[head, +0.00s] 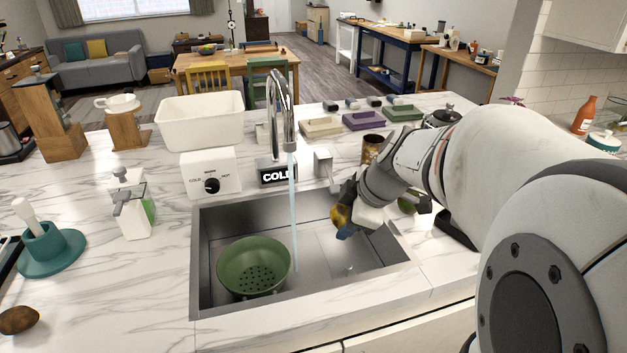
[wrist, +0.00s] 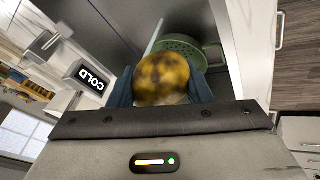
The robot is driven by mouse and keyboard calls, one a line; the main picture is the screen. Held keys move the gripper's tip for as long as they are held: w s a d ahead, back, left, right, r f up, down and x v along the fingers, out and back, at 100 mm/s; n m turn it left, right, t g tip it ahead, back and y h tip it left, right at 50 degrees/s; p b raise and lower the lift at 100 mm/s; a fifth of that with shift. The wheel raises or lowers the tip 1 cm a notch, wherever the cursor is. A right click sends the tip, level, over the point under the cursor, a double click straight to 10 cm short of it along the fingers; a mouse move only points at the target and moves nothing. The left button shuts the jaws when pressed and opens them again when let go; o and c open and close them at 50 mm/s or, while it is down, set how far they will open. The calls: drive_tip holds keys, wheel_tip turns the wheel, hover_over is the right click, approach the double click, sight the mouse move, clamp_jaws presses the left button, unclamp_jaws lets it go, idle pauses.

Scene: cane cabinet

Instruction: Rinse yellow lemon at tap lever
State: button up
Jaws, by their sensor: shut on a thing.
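The yellow lemon (head: 342,216) is held in my gripper (head: 347,222) over the right part of the sink. In the wrist view the lemon (wrist: 161,78) has dark brown blotches and sits between both fingers. The tap (head: 288,110) arches over the sink, and a thin stream of water (head: 293,210) falls from it. The lemon is to the right of the stream, apart from it in the head view. A lever (head: 323,163) stands just right of the tap base, and a sign (head: 278,175) reads COLD.
A green colander (head: 253,267) stands in the left of the sink (head: 207,285). A soap bottle (head: 135,210), a white box with a dial (head: 210,173) and a white tub (head: 202,122) stand left of the tap. A brown can (head: 371,149) is behind my gripper.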

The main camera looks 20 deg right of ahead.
drive_tip(key=shift+w+a+p, duration=0.3)
drive_tip(key=shift+w, duration=0.1)
drive_tip(key=w+a+f+p, duration=0.2)
drive_tip(key=w+a, duration=0.4)
drive_tip(key=w, duration=0.5)
drive_tip(key=shift+f, duration=0.35)
drive_tip(key=shift+w+d, duration=0.15)
drive_tip(key=shift+d, duration=0.05)
drive_tip(key=shift+w+d+b, duration=0.2)
drive_tip(key=shift+d+b, duration=0.2)
idle(0.5)
drive_tip(key=shift+s+a+b, duration=0.3)
drive_tip(key=shift+a+b, duration=0.05)
drive_tip(key=shift+a, duration=0.2)
